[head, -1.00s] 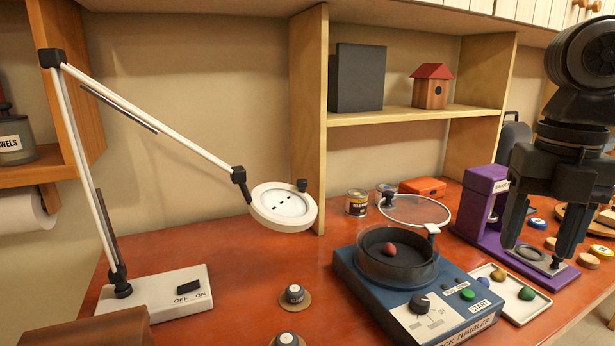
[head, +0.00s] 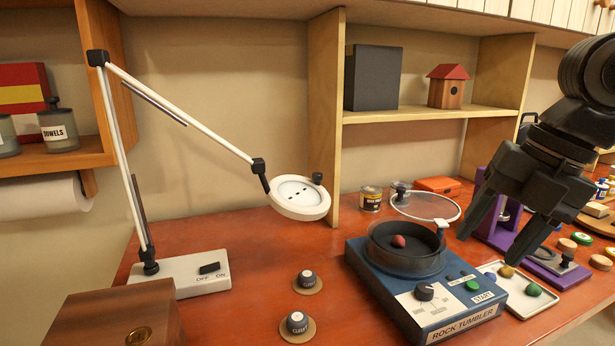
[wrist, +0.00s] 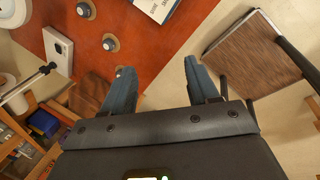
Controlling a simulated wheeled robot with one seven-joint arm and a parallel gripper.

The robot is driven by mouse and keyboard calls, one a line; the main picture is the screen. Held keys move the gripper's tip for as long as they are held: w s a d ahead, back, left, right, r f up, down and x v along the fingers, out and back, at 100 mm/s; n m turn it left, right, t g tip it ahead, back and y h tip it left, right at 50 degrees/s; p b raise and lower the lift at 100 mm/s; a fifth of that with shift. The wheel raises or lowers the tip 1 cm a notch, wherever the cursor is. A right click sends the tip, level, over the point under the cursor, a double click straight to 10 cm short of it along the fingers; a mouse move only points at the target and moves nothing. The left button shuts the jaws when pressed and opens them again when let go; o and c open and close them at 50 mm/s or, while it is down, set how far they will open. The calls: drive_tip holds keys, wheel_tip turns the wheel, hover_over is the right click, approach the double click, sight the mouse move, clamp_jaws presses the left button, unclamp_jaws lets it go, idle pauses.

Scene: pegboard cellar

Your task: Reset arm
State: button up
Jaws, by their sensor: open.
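My gripper (head: 487,232) is at the right in the head view, tilted, with its two dark fingers spread and nothing between them. It hangs in front of the purple press and above the tray of stones. In the wrist view the open gripper (wrist: 161,85) shows both fingers apart, with the orange bench top and the floor beyond them. My arm comes in from the upper right of the head view.
A rock tumbler (head: 420,312) holding a reddish stone (head: 398,241) stands on the bench. A stone tray (head: 518,303) lies beside it. A white magnifier lamp (head: 190,275), two grit pots (head: 297,322) and a wooden box (head: 75,325) are left. A stool-like seat (wrist: 245,50) shows in the wrist view.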

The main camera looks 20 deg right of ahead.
drive_tip(key=w+a+r+m+t+y, duration=0.3)
drive_tip(key=w+a+m+t+y, duration=0.2)
drive_tip(key=a, duration=0.5)
drive_tip(key=w+a+r+m+t+y, duration=0.35)
drive_tip(key=a+m+t+y, duration=0.2)
drive_tip(key=a, duration=0.45)
drive_tip(key=s+d+f+m+t+h, duration=0.1)
drive_tip(key=s+f+m+t+h, duration=0.1)
drive_tip(key=s+f+m+h, duration=0.65)
drive_tip(key=s+d+f+m+t+h, duration=0.1)
drive_tip(key=s+f+m+t+h, duration=0.3)
drive_tip(key=f+m, duration=0.75)
drive_tip(key=s+d+f+n+g, duration=0.1)
drive_tip(key=s+d+f, duration=0.1)
drive_tip(key=s, duration=0.6)
drive_tip(key=s+d+f+n+g, duration=0.1)
drive_tip(key=s+f+g, duration=0.1)
drive_tip(key=s, duration=0.6)
drive_tip(key=s+d+f+n+g, duration=0.1)
drive_tip(key=s+d+f, duration=0.1)
drive_tip(key=s, duration=0.7)
drive_tip(key=shift+d+f+h, duration=0.3)
